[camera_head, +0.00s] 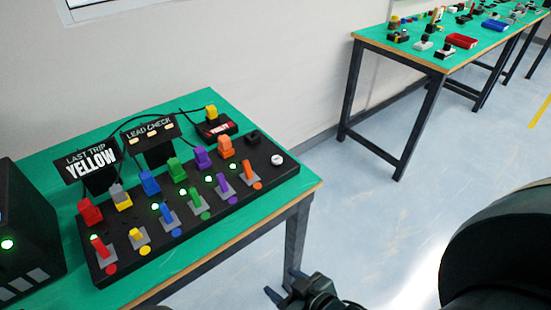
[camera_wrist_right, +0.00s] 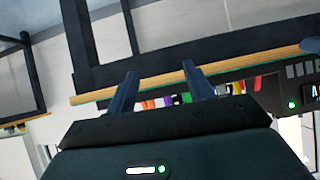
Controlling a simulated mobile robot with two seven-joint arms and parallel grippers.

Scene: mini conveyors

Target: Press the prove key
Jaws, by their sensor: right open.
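On the green table (camera_head: 240,112) stands a black panel (camera_head: 118,240) with coloured blocks, levers and lit green lamps. Behind its far end is a small black box with a yellow key (camera_head: 211,111) and a red label (camera_head: 218,129); the label is too small to read, so I cannot confirm that it is the prove key. A sign (camera_head: 92,159) reads "LAST TRIP YELLOW"; another (camera_head: 150,130) reads "LEAD CHECK". My right gripper (camera_head: 281,284) is open and empty, off the table's front edge and apart from the panel. Its fingers also show in the right wrist view (camera_wrist_right: 159,68). My left gripper is out of view.
A black box (camera_head: 25,240) with a green lamp stands at the table's left end. Black cables run behind the signs. The table's wooden edge (camera_head: 250,243) and leg (camera_head: 297,238) are near my right gripper. Another green table (camera_head: 400,48) with small parts stands farther back. The floor between is clear.

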